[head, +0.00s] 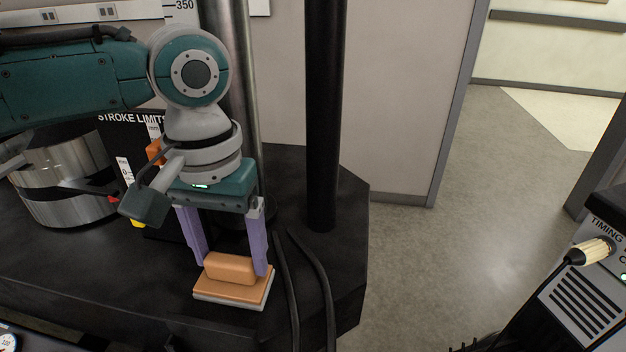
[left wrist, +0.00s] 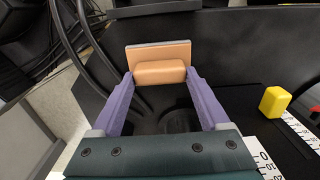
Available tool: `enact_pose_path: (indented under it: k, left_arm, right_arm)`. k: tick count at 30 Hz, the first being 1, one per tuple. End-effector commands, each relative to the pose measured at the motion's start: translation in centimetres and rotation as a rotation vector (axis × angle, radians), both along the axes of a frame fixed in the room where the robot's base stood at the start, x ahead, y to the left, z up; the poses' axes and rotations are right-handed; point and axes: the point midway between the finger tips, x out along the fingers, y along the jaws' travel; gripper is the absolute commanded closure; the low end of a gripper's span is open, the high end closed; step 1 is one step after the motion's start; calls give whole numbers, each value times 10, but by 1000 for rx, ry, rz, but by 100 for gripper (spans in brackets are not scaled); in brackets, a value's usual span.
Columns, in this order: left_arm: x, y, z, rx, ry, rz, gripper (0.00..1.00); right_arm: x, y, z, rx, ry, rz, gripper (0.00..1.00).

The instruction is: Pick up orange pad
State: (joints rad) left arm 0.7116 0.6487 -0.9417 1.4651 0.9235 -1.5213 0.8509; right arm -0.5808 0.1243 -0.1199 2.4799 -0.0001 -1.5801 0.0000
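The orange pad (head: 230,268) is a flat orange block with a rounded grip on top and a pale layer underneath. It sits at the front of the black base, and I cannot tell whether it touches the surface. My left gripper (head: 231,266) points down with its purple fingers against both ends of the rounded grip. In the left wrist view the orange pad (left wrist: 161,71) lies between the fingertips of my left gripper (left wrist: 160,74), with no clear gap at either side. My right gripper is out of view.
A black column (head: 322,120) stands right of the pad, and dark cables (head: 318,280) run close beside it. A shiny metal cylinder (head: 65,180) stands at left. A yellow block (left wrist: 274,101) lies near a scale strip. A timing panel (head: 590,290) is at right.

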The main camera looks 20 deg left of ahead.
Motion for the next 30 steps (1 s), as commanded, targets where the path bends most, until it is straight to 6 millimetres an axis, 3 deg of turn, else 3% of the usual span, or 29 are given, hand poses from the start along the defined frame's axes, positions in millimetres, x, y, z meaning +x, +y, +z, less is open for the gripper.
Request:
enact_pose_path:
  k: [1, 12, 23, 30]
  left_arm:
    - [0, 0, 0, 0, 0, 0, 37]
    - [0, 0, 0, 0, -1, 0, 77]
    - [0, 0, 8, 0, -1, 1, 77]
    - [1, 0, 46, -1, -4, -1, 77]
  right_arm:
    - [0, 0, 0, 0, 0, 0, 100]
    - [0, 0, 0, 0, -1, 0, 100]
    - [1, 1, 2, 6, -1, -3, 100]
    - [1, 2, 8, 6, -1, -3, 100]
